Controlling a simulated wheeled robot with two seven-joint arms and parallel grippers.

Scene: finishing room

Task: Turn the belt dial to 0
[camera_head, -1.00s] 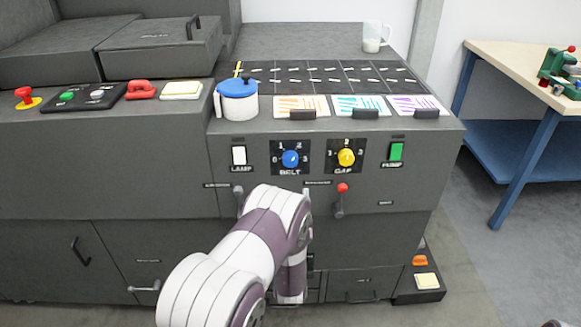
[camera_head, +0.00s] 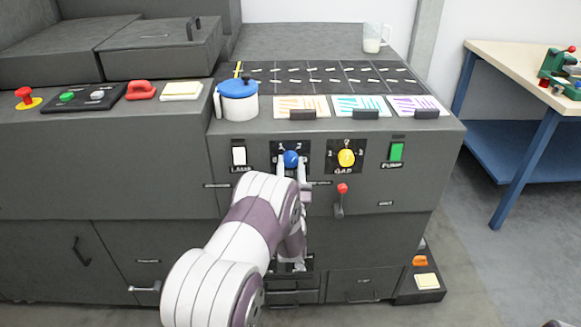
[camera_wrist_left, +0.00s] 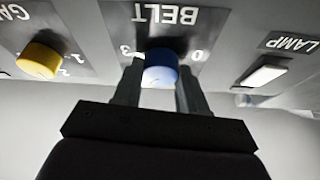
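The belt dial (camera_head: 291,158) is a round blue knob on a black plate lettered BELT, on the grey machine's front panel. In the left wrist view the dial (camera_wrist_left: 160,68) appears upside down, with 3 and 0 readable beside it. My left gripper (camera_head: 291,168) is at the dial, one finger on each side. In the left wrist view the fingers of my left gripper (camera_wrist_left: 160,82) are apart and straddle the knob closely; firm contact is not clear. The fingers hide part of the plate, and I cannot tell the dial's setting. My right gripper is not seen.
The yellow gap dial (camera_head: 346,158) is just right of the belt dial, with the green pump switch (camera_head: 396,152) beyond. The white lamp switch (camera_head: 239,156) is to the left. A red-tipped lever (camera_head: 342,189) sticks out below right. A blue-lidded pot (camera_head: 238,100) stands above.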

